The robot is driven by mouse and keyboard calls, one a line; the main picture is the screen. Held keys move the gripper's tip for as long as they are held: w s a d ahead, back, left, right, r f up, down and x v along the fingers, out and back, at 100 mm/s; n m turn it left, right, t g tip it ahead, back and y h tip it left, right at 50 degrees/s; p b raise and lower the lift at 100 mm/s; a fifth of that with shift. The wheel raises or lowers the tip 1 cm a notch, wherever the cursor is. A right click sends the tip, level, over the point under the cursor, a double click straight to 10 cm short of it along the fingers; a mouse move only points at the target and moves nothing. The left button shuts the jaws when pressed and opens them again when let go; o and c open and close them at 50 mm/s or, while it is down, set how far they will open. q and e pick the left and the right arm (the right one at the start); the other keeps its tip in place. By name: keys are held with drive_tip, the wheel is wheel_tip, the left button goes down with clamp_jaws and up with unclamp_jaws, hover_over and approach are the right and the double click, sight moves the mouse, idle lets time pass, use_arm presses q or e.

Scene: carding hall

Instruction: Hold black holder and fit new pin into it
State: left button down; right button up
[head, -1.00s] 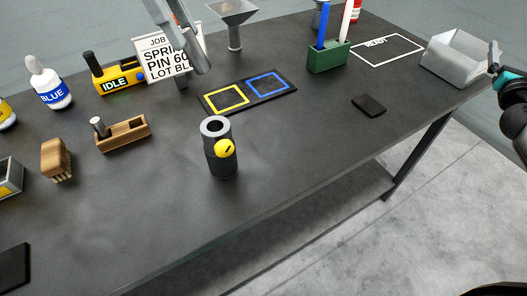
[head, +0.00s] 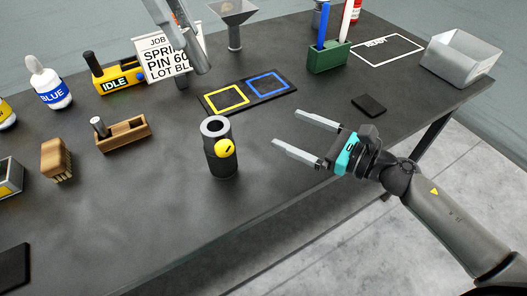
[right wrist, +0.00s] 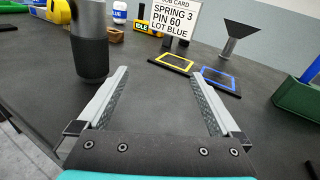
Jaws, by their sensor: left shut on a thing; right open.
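The black holder (head: 222,165) is an upright dark cylinder with a grey ring and open bore on top and a round yellow button on its side. It stands alone on the table; in the right wrist view it is at the left (right wrist: 91,55). My left gripper (head: 195,55) is at the top of the head view, above the table and apart from the holder. It is shut on a grey thing, not clearly distinguishable. My right gripper (head: 292,133) is open and empty, right of the holder, its fingers pointing left. I cannot tell which piece is the new pin.
A wooden tray (head: 130,136) with a dark, pale-ended piece, a brush (head: 55,160) and a blue-labelled bottle (head: 50,85) are at left. A yellow- and blue-framed mat (head: 250,103) lies behind the holder. A green rack (head: 328,58) and grey bin (head: 460,60) are farther right.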

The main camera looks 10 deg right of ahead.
sight(206, 145)
drive_tip(key=s+a+g+y, duration=0.1)
drive_tip(key=s+a, duration=0.1)
drive_tip(key=s+a+n+g+y, duration=0.1)
drive_tip(key=a, duration=0.2)
drive_tip(key=s+a+g+y, duration=0.1)
drive_tip(key=s+a, duration=0.1)
drive_tip(key=a, duration=0.1)
drive_tip(key=shift+s+n, duration=0.3)
drive_tip(key=shift+n, duration=0.1)
drive_tip(key=shift+a, duration=0.35)
drive_tip(key=x, duration=1.1)
drive_tip(key=shift+a, duration=0.3)
drive_tip(key=shift+c, duration=0.4)
clamp_jaws()
idle(0.8)
idle(0.7)
idle(0.8)
